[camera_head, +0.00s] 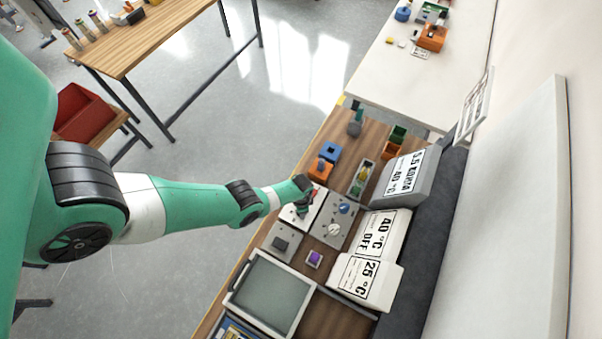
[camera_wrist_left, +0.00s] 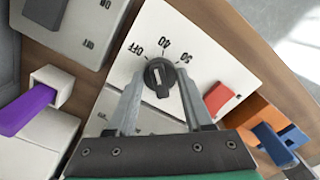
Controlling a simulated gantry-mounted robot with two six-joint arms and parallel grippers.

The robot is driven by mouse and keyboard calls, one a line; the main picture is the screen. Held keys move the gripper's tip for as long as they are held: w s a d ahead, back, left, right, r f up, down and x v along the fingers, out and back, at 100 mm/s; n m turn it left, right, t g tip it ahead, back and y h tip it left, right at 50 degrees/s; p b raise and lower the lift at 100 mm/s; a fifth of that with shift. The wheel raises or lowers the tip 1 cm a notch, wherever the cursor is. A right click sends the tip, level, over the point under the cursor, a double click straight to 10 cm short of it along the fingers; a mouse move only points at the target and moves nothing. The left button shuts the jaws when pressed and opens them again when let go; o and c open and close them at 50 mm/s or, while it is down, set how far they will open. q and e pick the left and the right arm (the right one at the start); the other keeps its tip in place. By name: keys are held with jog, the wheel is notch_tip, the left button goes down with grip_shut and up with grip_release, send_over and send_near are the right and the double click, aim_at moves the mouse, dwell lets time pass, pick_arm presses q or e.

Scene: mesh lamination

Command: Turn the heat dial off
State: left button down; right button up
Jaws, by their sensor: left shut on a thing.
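The heat dial (camera_wrist_left: 160,76) is a black knob with a white pointer line on a white panel (camera_wrist_left: 215,50), marked OFF, 40 and 50. The pointer faces roughly up in the left wrist view, near OFF and 40; I cannot tell exactly which. My left gripper (camera_wrist_left: 160,92) is shut on the dial, one grey finger on each side. In the head view my left gripper (camera_head: 306,196) is over the white panel and hides most of it. A red switch (camera_wrist_left: 219,98) sits beside the dial on the panel. My right gripper is out of view.
Display boxes read 40 °C OFF (camera_head: 385,238), 25 °C (camera_head: 366,283) and 40 °C (camera_head: 408,180). A purple switch (camera_wrist_left: 36,106), a blue block (camera_head: 330,150) and an orange block (camera_head: 320,169) are nearby.

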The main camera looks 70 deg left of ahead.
pick_arm(q)
jog(key=n, duration=0.5)
jog(key=shift+n, duration=0.4)
dwell(0.3)
jog(key=shift+c, duration=1.5)
grip_release()
